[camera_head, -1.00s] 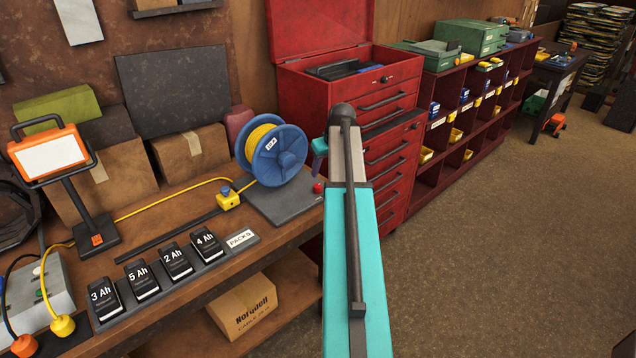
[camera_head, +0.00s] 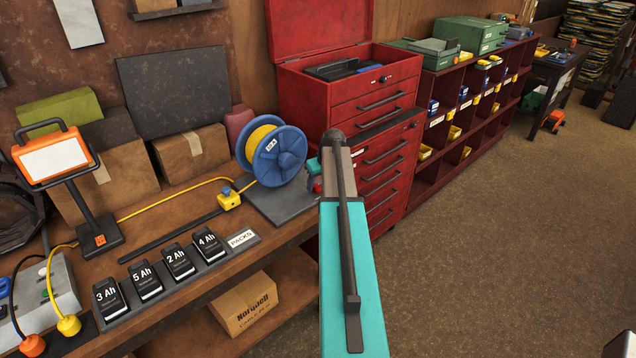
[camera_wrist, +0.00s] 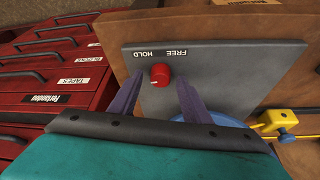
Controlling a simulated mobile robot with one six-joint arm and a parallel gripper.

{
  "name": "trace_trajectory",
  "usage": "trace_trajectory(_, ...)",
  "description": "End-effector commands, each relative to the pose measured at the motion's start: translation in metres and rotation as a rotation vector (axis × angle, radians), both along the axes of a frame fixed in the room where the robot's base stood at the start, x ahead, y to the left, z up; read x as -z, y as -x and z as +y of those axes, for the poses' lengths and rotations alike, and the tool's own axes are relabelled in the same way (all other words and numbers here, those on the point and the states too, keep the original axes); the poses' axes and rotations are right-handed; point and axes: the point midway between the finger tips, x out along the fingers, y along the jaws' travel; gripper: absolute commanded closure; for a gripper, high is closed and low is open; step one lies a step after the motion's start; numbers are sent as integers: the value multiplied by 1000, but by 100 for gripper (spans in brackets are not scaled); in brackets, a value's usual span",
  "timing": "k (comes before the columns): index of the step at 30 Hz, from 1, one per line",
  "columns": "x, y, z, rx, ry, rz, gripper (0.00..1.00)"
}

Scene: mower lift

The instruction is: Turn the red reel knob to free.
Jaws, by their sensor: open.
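The red reel knob (camera_wrist: 160,74) sits on a grey base plate (camera_wrist: 235,75) in the wrist view. The words HOLD and FREE are printed upside down on the plate above it. A small pale mark shows on the knob's lower left; its exact setting is hard to tell. My gripper (camera_wrist: 160,80) is open, with one purple finger on each side of the knob and gaps visible between them. In the head view the knob (camera_head: 317,187) shows beside my arm, and the blue reel (camera_head: 277,156) with yellow cable stands on the plate. My fingers are mostly hidden there.
A red tool cabinet (camera_head: 350,100) stands close to the right of the reel; its drawers show at left in the wrist view. Battery packs (camera_head: 178,262) line the bench front.

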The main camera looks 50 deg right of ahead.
Motion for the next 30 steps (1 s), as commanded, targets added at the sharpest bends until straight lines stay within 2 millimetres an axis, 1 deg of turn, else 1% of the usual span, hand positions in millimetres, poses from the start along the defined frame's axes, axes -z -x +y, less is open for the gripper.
trace_trajectory(11, 3, -2, 0, -1, 0, 0, 56)
trace_trajectory(12, 3, -2, 0, -1, 0, 0, 60)
trace_trajectory(14, 3, -2, 0, -1, 0, 0, 70)
trace_trajectory(18, 3, -2, 1, -1, 0, 0, 94)
trace_trajectory(19, 3, -2, 0, -1, 0, 0, 97)
trace_trajectory(30, 4, -2, 0, -35, 1, -1, 97)
